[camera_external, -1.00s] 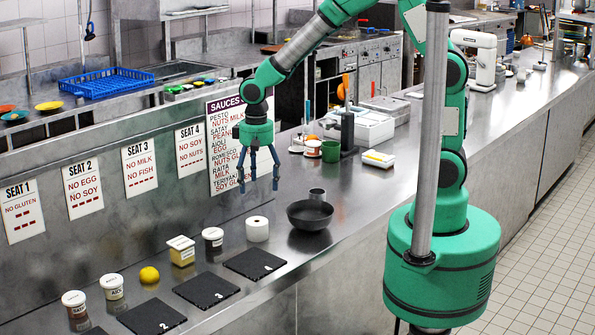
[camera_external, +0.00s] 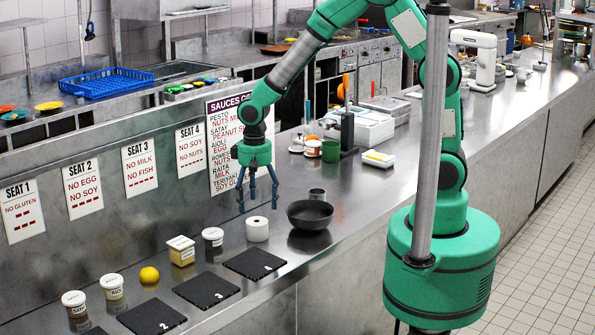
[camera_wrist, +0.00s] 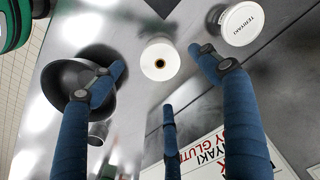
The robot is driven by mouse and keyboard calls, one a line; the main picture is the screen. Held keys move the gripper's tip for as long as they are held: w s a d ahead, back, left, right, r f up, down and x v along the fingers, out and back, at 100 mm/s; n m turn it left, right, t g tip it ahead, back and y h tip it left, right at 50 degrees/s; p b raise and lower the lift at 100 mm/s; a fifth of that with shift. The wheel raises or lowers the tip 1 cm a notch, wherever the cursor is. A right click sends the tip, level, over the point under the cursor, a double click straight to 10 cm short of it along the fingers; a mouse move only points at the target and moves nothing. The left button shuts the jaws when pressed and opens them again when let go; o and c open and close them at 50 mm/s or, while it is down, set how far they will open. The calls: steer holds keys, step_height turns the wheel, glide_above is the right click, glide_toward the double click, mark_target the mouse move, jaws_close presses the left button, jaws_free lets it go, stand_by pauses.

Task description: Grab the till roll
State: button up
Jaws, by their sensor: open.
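The till roll (camera_external: 257,229) is a white paper roll standing upright on the steel counter. In the wrist view the till roll (camera_wrist: 159,60) shows from above, with a dark hole in its core. My gripper (camera_external: 257,203) has blue fingers spread open and hangs pointing down above the till roll, apart from it. In the wrist view the open fingers of my gripper (camera_wrist: 165,78) spread around the roll in the picture, with nothing between them.
A dark bowl (camera_external: 310,214) stands close to the right of the roll, with a small grey cup (camera_external: 317,194) behind it. A lidded tub (camera_external: 213,242) stands to its left; its lid reads Teriyaki (camera_wrist: 241,24). A black slate (camera_external: 254,264) lies in front.

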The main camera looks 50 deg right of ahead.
mark_target(257, 221)
steer(key=shift+f, duration=1.75)
steer(key=shift+w+f+b, duration=0.1)
steer(key=shift+f+b, duration=0.6)
steer(key=shift+f, duration=1.9)
steer(key=c, duration=1.3)
steer(key=shift+r, duration=0.1)
steer(key=shift+r+p, duration=0.8)
steer(key=shift+r, duration=4.15)
